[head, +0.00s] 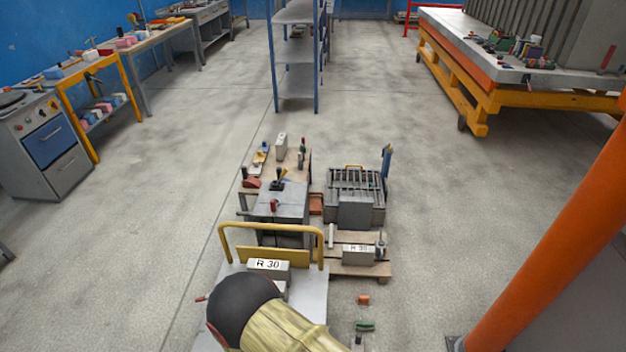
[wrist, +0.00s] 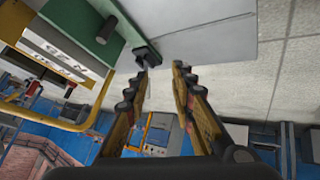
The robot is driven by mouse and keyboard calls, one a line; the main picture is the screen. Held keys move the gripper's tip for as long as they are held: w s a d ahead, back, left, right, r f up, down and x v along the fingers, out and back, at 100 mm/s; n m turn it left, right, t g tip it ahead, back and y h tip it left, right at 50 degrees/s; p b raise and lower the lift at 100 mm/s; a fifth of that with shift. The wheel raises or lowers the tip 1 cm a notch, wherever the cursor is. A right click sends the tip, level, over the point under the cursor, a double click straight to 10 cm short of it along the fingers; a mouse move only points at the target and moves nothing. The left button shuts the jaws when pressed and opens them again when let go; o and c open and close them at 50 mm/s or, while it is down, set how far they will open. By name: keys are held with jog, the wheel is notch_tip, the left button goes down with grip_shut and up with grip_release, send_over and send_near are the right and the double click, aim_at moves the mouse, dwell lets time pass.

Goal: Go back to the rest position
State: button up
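My gripper (wrist: 159,70) shows in the wrist view, with its two yellow, black-padded fingers apart and nothing between them. A dark green piece with a dark end (wrist: 148,57) shows just beyond the left fingertip; I cannot tell whether they touch. In the head view my arm comes in at the bottom middle, over the front of a trolley (head: 313,293), and my gripper cannot be made out there. A grey block marked R 30 (head: 268,265) sits on the trolley behind my arm.
The trolley has a yellow handle (head: 270,228). Behind it stand a grey box (head: 280,213) and a slotted metal crate (head: 355,200). An orange post (head: 555,235) rises at the right. A workbench (head: 505,68) stands back right. Open floor lies left and right of the cluster.

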jog(key=s+d+f+m+g+h, duration=0.15)
jog(key=s+d+g+h, duration=0.25)
jog(key=s+d+g, duration=0.55)
jog(key=s+d+r+m+t, duration=0.1)
jog(key=d+r, duration=0.3)
jog(key=r, duration=0.5)
jog(key=d+r+m, duration=0.2)
jog(key=d+r, duration=0.2)
jog(key=r, duration=0.5)
jog(key=s+d+r+m+t, duration=0.1)
jog(key=d+r, duration=0.3)
jog(key=r, duration=0.5)
jog(key=s+d+r+m+t, duration=0.2)
jog(key=d+r+m+t, duration=0.1)
jog(key=d+r, duration=0.8)
jog(key=s+d+r+m+t, duration=0.2)
jog(key=d+r, duration=1)
jog(key=r, duration=0.6)
jog(key=shift+s+d+m+t+h+p, duration=0.2)
jog(key=shift+m+t+h+p, duration=0.2)
jog(key=shift+m+t, duration=0.35)
